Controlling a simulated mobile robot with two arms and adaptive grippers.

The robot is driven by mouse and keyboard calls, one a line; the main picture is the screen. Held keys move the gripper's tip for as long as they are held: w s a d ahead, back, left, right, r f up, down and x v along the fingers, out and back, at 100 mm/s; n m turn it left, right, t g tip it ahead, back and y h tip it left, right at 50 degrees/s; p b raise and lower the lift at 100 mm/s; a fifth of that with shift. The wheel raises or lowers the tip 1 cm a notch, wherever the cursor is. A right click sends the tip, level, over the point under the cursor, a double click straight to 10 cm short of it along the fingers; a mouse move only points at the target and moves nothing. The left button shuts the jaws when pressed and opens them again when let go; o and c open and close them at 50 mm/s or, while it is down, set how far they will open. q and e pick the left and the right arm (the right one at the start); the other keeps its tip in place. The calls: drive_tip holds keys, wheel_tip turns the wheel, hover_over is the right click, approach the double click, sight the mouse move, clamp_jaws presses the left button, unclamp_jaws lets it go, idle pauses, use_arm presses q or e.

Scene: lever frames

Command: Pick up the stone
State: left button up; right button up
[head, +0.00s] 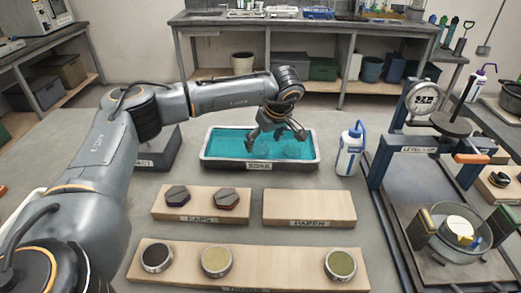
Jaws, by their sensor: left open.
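A shallow tray labelled SOAK (259,166) holds teal liquid in the middle of the table. My left gripper (278,137) is over the tray, pointing down with its fingers spread. The fingertips are at or just above the liquid; I cannot tell whether they touch it. I see nothing held between them. No stone can be made out for certain; the liquid has uneven pale patches around the gripper. Two dark hexagonal pieces (177,195) (227,198) lie on a wooden board (200,212) in front of the tray. My right gripper is not in view.
A second wooden board (310,206) is bare. A front board (290,264) carries three round pots. A white bottle (350,150) stands right of the tray. A blue-posted press with a dial (421,98) stands at right. A dark block (158,150) is at left.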

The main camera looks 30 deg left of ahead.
sight(260, 149)
use_arm(q)
drive_tip(key=shift+x, duration=1.5)
drive_tip(key=c, duration=1.2)
drive_tip(key=shift+c, duration=0.4)
drive_tip(key=shift+r, duration=0.15)
